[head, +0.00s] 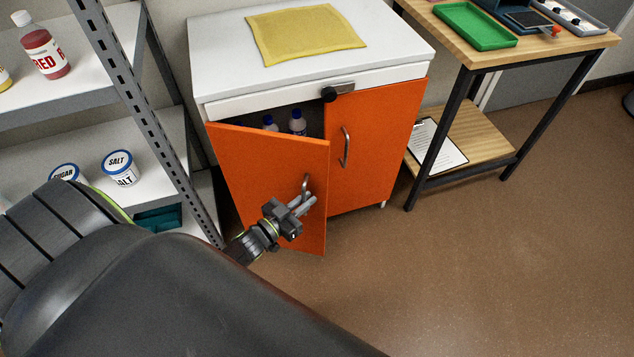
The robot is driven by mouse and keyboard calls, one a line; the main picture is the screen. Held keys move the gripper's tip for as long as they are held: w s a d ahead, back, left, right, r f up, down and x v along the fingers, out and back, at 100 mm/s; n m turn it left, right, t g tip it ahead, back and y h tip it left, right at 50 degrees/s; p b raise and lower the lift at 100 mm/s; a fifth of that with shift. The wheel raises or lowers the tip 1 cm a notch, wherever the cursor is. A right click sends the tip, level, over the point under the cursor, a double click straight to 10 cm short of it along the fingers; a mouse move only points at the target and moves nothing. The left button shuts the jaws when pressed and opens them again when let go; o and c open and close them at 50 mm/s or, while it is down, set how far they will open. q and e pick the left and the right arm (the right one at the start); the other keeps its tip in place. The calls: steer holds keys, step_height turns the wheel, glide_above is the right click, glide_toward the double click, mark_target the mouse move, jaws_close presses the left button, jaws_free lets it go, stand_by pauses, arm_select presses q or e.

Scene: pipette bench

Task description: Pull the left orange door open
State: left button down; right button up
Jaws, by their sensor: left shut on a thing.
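The left orange door (265,167) of the white cabinet (240,53) stands partly open, swung out from the right side. Its metal handle (306,185) is near the door's free right edge. My left gripper (304,203) is shut on that handle, and its fingers hide the handle's lower part. Through the gap above the door, bottles with blue caps (298,124) show inside the cabinet. The right orange door (375,145) is closed, with its own handle (345,147). My right gripper is not in view.
A grey shelf rack (150,120) with jars and a red bottle (43,47) stands close on the left. A wooden table (475,52) with a green tray (475,26) stands at right. A yellow cloth (305,33) lies on the cabinet. The brown floor (470,260) in front is clear.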

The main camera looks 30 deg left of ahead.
arm_select(q)
steer(key=s+a+m+g+h+b, duration=0.1)
steer(key=s+a+m+g+h, duration=0.1)
steer(key=s, duration=0.5)
steer(key=s+a+m+g+h+b, duration=0.1)
steer(key=s+a+m+g+h, duration=0.2)
steer(key=s, duration=0.5)
steer(key=s+a+m+g+h+b, duration=0.1)
steer(key=s+a+m+g+h, duration=0.1)
steer(key=s+m+g+h, duration=0.2)
steer(key=shift+s+a+m+g+h+b, duration=0.3)
steer(key=shift+s+h, duration=1)
steer(key=shift+s, duration=0.7)
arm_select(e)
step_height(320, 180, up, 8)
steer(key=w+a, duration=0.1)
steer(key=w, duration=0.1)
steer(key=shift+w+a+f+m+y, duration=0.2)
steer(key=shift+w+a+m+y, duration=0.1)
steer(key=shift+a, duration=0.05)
arm_select(q)
steer(key=c, duration=1.8)
jaws_free()
